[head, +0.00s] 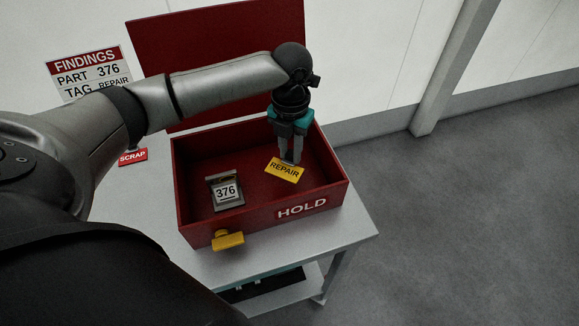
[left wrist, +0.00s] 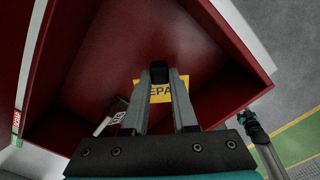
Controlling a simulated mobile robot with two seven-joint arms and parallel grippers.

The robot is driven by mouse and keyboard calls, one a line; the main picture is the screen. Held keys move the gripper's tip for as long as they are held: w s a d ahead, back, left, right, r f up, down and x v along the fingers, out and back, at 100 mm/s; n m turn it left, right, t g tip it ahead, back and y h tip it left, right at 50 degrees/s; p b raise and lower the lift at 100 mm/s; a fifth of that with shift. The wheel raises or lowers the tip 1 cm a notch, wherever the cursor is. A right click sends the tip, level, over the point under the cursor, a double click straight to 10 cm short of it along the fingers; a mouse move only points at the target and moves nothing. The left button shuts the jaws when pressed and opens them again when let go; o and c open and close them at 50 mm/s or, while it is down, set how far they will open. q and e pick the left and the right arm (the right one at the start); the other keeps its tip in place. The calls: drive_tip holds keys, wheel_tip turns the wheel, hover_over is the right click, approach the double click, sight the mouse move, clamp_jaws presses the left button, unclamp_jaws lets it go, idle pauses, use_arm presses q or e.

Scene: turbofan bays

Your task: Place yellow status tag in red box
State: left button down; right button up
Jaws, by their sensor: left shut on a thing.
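The yellow tag marked REPAIR (head: 284,171) is inside the red box marked HOLD (head: 262,218), whose lid (head: 215,50) stands open. My left gripper (head: 290,160) reaches down into the box and is shut on the tag's upper edge. The left wrist view shows the tag (left wrist: 167,92) at the fingertips (left wrist: 160,75), with part of its lettering hidden by a finger. I cannot tell whether the tag touches the box floor. A black and teal end of what looks like my right arm (left wrist: 250,122) shows outside the box in the left wrist view; its fingers are unclear.
A grey part labelled 376 (head: 226,190) lies in the box, left of the tag. A yellow latch (head: 228,240) sits on the box front. A red SCRAP tag (head: 132,157) and a FINDINGS sign (head: 92,72) are at left. The grey table (head: 330,240) has bare room before the box.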

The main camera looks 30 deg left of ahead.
sight(290, 161)
use_arm(q)
drive_tip(key=shift+f+b, duration=0.45)
drive_tip(key=shift+f, duration=2.5)
drive_tip(key=c, duration=0.7)
unclamp_jaws()
drive_tip(key=shift+f, duration=0.15)
wheel_tip(290, 161, up, 12)
drive_tip(key=shift+r+p, duration=0.2)
drive_tip(key=shift+p, duration=0.85)
